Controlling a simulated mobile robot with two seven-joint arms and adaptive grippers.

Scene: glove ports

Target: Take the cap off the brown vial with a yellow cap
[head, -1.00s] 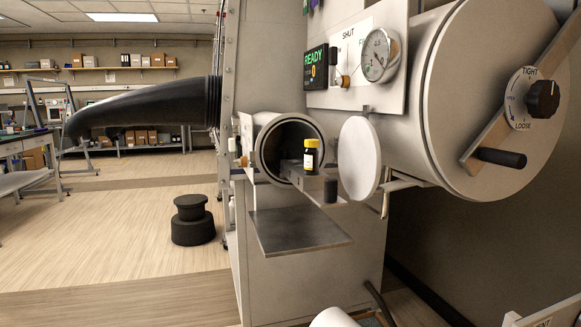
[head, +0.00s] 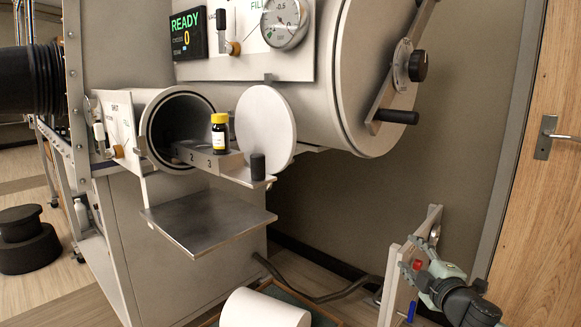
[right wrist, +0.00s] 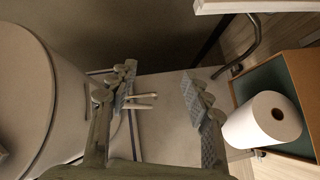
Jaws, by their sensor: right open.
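The cap sits on the vial. My right gripper (head: 418,262) is at the lower right of the head view, well apart from the vial, beside a pale upright panel. In the right wrist view its two fingers (right wrist: 165,92) are spread with nothing between them. My left gripper is not in view.
The port's round white door (head: 266,132) stands open right of the vial. A flat metal shelf (head: 208,220) juts out below. A white paper roll (head: 265,308) lies in a box near the floor. The large chamber with a lever (head: 398,85) hangs above; a wooden door is at the right.

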